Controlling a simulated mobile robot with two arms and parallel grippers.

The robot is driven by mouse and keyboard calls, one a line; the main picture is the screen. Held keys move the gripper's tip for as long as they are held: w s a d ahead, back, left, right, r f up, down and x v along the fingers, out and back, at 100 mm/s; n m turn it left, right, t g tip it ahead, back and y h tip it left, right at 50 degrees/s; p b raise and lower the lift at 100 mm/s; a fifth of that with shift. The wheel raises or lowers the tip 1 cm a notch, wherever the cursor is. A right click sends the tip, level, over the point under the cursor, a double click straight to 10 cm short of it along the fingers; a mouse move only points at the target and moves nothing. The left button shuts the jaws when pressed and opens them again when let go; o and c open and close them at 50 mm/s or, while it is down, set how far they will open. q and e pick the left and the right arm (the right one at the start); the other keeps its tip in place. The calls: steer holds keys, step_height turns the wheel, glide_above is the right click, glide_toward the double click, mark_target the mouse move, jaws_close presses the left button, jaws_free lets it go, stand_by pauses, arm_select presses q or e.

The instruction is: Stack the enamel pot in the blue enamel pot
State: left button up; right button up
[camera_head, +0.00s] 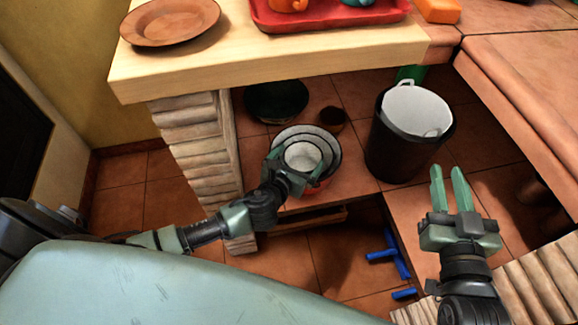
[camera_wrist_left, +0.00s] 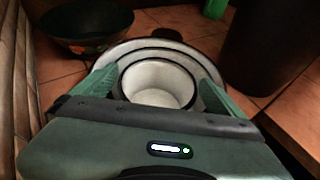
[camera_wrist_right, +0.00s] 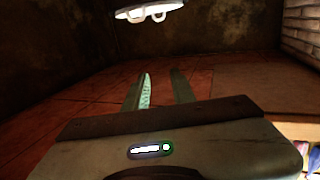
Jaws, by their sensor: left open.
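A small white enamel pot (camera_head: 304,156) with a dark rim sits inside a wider, white-lined enamel vessel (camera_head: 331,147) on the tiled lower shelf. In the left wrist view the small pot (camera_wrist_left: 158,84) also shows within the wider vessel's pale rim (camera_wrist_left: 205,60). A reddish patch shows low on the wider vessel's outside; I cannot make out a blue outside. My left gripper (camera_head: 293,168) is open over them, its fingers on either side of the small pot; contact is unclear. My right gripper (camera_head: 449,178) is open and empty, off to the right.
A black bin with a white lining (camera_head: 412,125) stands right of the pots. A dark bowl (camera_head: 276,101) and a small brown pot (camera_head: 333,118) are behind. The wooden counter (camera_head: 250,55) overhangs the shelf; a brick pillar (camera_head: 200,150) stands left.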

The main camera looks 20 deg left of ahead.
arm_select(q)
steer(key=s+r+n+g+p, duration=0.1)
steer(key=s+r+n, duration=0.5)
steer(key=n, duration=1.1)
steer(key=s+r+n+g+h+p, duration=0.1)
steer(key=s+r+n, duration=0.6)
steer(key=n, duration=1)
steer(key=shift+s+d+r+g+h, duration=0.15)
steer(key=shift+s+d+g+h, duration=0.2)
steer(key=shift+s, duration=0.4)
arm_select(e)
steer(key=s+d+f+g+h, duration=0.2)
steer(key=s+f+g, duration=0.2)
steer(key=f, duration=0.5)
steer(key=shift+s+d+f+g, duration=0.3)
steer(key=shift+s+f+g, duration=0.1)
steer(key=shift+g, duration=0.8)
arm_select(q)
steer(key=shift+d, duration=0.1)
arm_select(e)
steer(key=shift+a, duration=0.1)
